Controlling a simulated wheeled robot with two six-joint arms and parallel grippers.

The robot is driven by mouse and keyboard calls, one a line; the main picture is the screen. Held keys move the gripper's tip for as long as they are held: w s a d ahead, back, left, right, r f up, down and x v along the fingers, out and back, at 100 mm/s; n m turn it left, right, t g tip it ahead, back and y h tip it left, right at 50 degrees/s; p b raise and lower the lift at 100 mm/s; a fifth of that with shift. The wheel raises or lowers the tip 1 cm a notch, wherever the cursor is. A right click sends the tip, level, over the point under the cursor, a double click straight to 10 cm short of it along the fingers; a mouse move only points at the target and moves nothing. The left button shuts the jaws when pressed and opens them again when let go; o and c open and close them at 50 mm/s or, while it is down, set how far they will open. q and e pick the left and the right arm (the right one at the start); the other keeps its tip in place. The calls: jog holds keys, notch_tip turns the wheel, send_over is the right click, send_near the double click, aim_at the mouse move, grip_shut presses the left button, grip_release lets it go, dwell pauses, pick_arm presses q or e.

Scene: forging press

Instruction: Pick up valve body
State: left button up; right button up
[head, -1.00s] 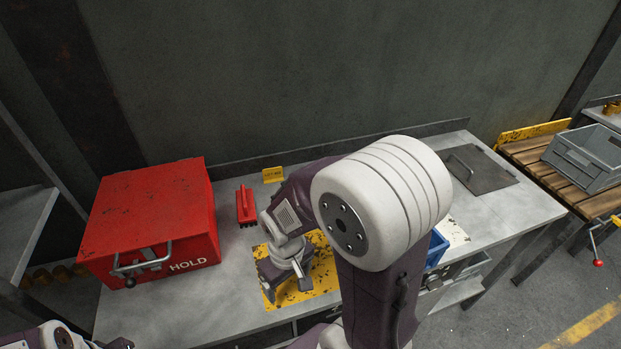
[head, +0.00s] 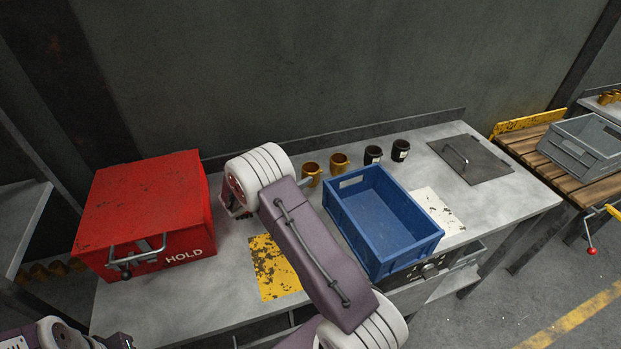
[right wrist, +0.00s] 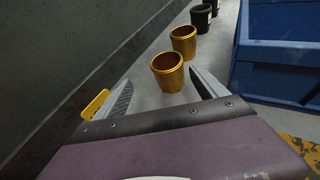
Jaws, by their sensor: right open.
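Two brass-coloured, cup-shaped valve bodies stand upright at the back of the bench in the head view, a nearer one (head: 312,173) and a farther one (head: 339,162). The right wrist view shows the nearer valve body (right wrist: 167,74) ahead and between the fingers of my right gripper (right wrist: 161,80), with the farther one (right wrist: 184,42) behind it. My right gripper is open and holds nothing. In the head view my arm mostly hides it. At the lower left edge only part of my left arm shows; its jaws cannot be made out.
Two black cups (head: 373,155) stand farther along the same row. A blue crate (head: 383,222) sits right of my right arm. A red HOLD box (head: 145,215) is at left. A yellow worn plate (head: 272,268) lies on the bench. A small yellow tag (right wrist: 95,105) is beside the left finger.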

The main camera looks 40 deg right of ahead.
aim_at(312, 175)
notch_tip(312, 175, down, 2)
jog(key=shift+s+f, duration=0.15)
jog(key=shift+f, duration=0.1)
jog(key=shift+s+f+n, duration=0.15)
jog(key=shift+f+n, duration=0.1)
jog(key=shift+n, duration=0.05)
jog(key=shift+s, duration=0.1)
jog(key=shift+d, duration=0.35)
jog(key=x, duration=0.3)
jog(key=shift+f, duration=0.2)
jog(key=x, duration=0.2)
jog(key=p+x, duration=0.1)
jog(key=x, duration=0.1)
jog(key=shift+s+d, duration=0.15)
jog(key=shift+d, duration=0.25)
jog(key=shift+d+f, duration=0.25)
jog(key=shift+a+r, duration=0.1)
jog(key=c, duration=1)
grip_shut()
